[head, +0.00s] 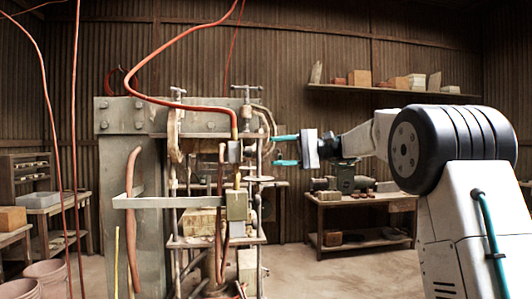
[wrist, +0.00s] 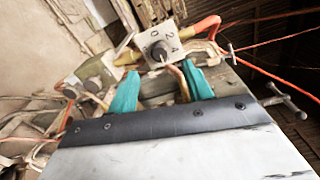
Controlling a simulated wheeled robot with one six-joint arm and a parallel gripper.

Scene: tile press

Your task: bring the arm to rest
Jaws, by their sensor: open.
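My gripper (head: 284,150) reaches in from the right in the head view, at the right side of the tile press (head: 130,180). Its two teal fingers are apart with nothing seen between them. In the wrist view my gripper (wrist: 160,72) shows both teal fingertips, spread on either side of a control box with a dark knob (wrist: 159,51) and the marks 0, 2 and 4. The knob lies beyond the fingertips; I cannot tell how far. My arm is bent, stretched toward the press.
A T-handled clamp (head: 247,93) tops the press near my gripper. Red hoses (head: 180,106) hang across it. A workbench (head: 365,200) with a vise stands behind my arm, under a wall shelf (head: 390,90). The floor (head: 360,270) between press and arm is clear.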

